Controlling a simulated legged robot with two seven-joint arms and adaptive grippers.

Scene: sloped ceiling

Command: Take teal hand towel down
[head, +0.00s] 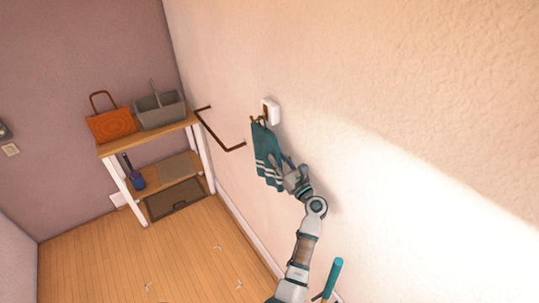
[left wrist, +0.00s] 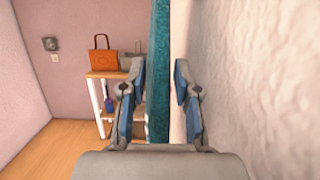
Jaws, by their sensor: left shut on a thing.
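The teal hand towel (head: 264,152) with pale stripes near its lower end hangs against the wall from a brown hook (head: 256,119) on a white mount (head: 271,111). My left gripper (head: 287,176) is at the towel's right side, partly hidden by the towel's edge. In the left wrist view the towel (left wrist: 160,60) runs upright as a narrow teal strip between the two fingers of the gripper (left wrist: 159,72), which is shut on it. My right gripper is in neither view.
A brown rail (head: 222,142) sticks out from the wall left of the towel. A shelf (head: 150,140) in the corner holds an orange bag (head: 111,124) and a grey caddy (head: 160,111). A teal rod-like thing (head: 334,276) stands at the bottom. Open wooden floor lies left.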

